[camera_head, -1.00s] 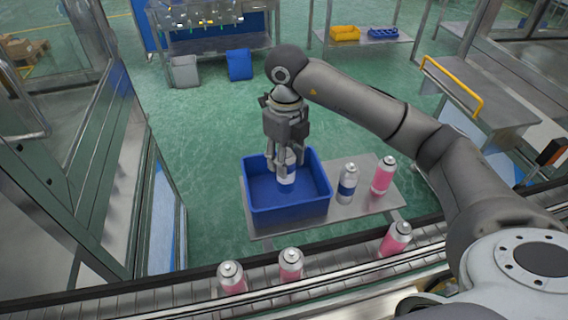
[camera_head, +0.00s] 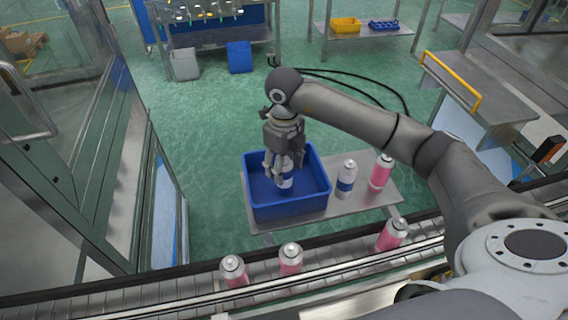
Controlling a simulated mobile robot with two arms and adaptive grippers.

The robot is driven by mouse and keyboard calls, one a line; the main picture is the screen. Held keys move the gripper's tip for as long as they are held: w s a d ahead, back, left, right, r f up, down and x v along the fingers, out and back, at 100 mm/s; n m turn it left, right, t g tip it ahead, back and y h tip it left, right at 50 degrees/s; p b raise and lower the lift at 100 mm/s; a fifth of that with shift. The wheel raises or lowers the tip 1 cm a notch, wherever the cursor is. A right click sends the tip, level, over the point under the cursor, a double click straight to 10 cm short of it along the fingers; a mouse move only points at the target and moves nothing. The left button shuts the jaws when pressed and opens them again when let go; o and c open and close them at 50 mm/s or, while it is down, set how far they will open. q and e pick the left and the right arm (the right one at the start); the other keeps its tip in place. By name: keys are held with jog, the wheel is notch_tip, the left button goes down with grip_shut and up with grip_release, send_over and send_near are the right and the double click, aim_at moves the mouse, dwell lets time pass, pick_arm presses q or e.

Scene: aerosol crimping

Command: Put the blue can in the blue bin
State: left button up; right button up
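The blue bin (camera_head: 290,212) stands on the left part of a small metal table. My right gripper (camera_head: 279,178) points down inside the bin's opening. It is around a white can with a blue band (camera_head: 287,180), which is upright; its top is hidden by the fingers. Whether the can touches the bin floor, I cannot tell. My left gripper is not in view.
A pink can (camera_head: 381,171) stands at the table's right. Pink cans (camera_head: 234,271), (camera_head: 291,259) and (camera_head: 392,235) are on the conveyor (camera_head: 190,287) in front. A glass-panelled frame (camera_head: 95,150) stands at left. Bare table (camera_head: 370,203) shows in front of the second can.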

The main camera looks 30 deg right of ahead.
jog(key=shift+o, duration=0.2)
jog(key=shift+r, duration=0.5)
notch_tip(320, 180, up, 10)
jog(key=b, duration=0.2)
jog(key=shift+b, duration=0.3)
jog(key=shift+r, duration=0.65)
